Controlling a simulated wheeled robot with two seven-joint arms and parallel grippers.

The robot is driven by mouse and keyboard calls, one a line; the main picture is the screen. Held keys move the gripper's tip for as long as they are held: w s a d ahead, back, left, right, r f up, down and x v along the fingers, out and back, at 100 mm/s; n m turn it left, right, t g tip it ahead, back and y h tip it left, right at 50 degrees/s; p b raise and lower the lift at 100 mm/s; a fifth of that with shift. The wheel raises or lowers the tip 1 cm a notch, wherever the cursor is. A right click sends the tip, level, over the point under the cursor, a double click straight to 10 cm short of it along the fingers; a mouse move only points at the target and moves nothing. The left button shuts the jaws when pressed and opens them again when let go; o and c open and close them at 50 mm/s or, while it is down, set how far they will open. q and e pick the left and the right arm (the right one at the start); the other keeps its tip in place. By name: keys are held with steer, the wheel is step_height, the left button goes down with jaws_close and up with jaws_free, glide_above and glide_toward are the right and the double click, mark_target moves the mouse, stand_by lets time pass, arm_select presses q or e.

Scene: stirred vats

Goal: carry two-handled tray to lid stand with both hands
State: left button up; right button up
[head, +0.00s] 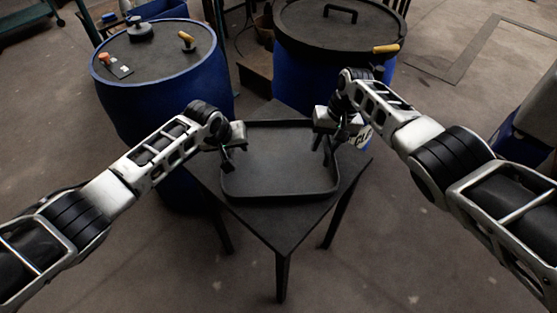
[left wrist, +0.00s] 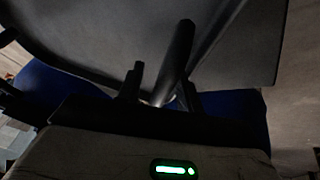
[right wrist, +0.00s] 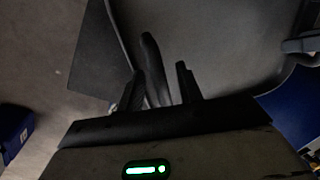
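The two-handled tray (head: 280,192) is black, shallow and rimmed, and lies flat on a dark three-cornered table (head: 275,222). My left gripper (head: 227,160) is at the tray's left rim. In the left wrist view, a tray handle (left wrist: 178,58) lies between its parted fingers (left wrist: 160,95). My right gripper (head: 326,147) is at the tray's right rim. In the right wrist view, the other handle (right wrist: 152,68) lies between its parted fingers (right wrist: 161,90). Both grippers look open, with gaps beside the handles. I cannot tell which thing is the lid stand.
A blue vat (head: 160,85) with small items on its top stands behind the table at left. Another blue vat with a black handled lid (head: 335,32) stands behind at right. A white lettered label (head: 365,137) shows by my right gripper. Floor is clear in front.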

steer(key=shift+r, duration=0.1)
arm_select(q)
steer(key=v, duration=1.2)
arm_select(e)
step_height(320, 180, up, 12)
steer(key=d, duration=0.2)
steer(key=shift+d, duration=0.15)
steer(key=shift+f, duration=0.2)
